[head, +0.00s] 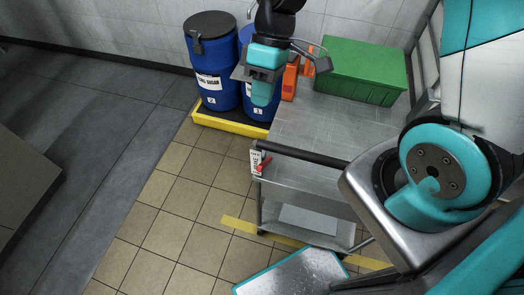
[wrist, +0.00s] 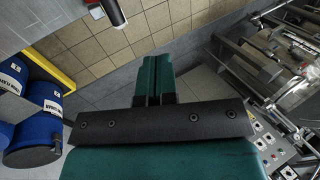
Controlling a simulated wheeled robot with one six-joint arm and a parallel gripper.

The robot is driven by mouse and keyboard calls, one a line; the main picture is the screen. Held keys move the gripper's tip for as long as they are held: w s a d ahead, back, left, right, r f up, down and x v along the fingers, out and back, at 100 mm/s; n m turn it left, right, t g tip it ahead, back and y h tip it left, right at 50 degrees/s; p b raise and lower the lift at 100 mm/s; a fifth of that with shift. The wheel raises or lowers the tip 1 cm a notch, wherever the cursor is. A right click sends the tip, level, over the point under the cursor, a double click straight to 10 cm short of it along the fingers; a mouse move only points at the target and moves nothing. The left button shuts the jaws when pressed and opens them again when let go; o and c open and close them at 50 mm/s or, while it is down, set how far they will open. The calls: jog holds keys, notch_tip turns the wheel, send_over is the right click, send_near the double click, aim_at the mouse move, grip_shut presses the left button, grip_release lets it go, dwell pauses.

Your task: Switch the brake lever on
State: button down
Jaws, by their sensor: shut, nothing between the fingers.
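A small red brake lever (head: 265,163) sits at the front left corner of a grey metal cart (head: 310,130), beside a white label (head: 256,158) with lettering. The lever's exact position is too small to tell. My gripper (head: 263,98) is above the cart's far left part, beyond the lever and apart from it. Its teal fingers are shut and empty, and they also show in the wrist view (wrist: 155,70). A dark bar end with a red and white edge (wrist: 117,18) shows at the top of the wrist view; the lever is not clearly visible there.
A black handle bar (head: 300,154) runs along the cart's near edge. Blue drums (head: 212,75) stand on a yellow-edged pallet (head: 225,125) at the back left. A green crate (head: 360,72) and orange items (head: 290,80) are at the cart's far end. Tiled floor lies clear left of the cart.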

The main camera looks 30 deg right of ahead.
jog(key=g, duration=0.1)
send_near(260, 164)
jog(key=w+d+r, duration=0.2)
jog(key=shift+f+n+y, duration=0.15)
jog(key=shift+n+y, duration=0.15)
jog(key=p+x, duration=0.2)
jog(key=x, duration=0.8)
jog(key=shift+s+p, duration=0.1)
jog(key=shift+p, duration=0.25)
jog(key=shift+s+a+f+b, duration=0.5)
jog(key=shift+f+b, duration=0.05)
jog(key=shift+b, duration=0.15)
jog(key=shift+s+r, duration=0.1)
jog(key=shift+w+d+r+p, duration=0.35)
jog(key=shift+w+d, duration=0.1)
jog(key=shift+w, duration=0.1)
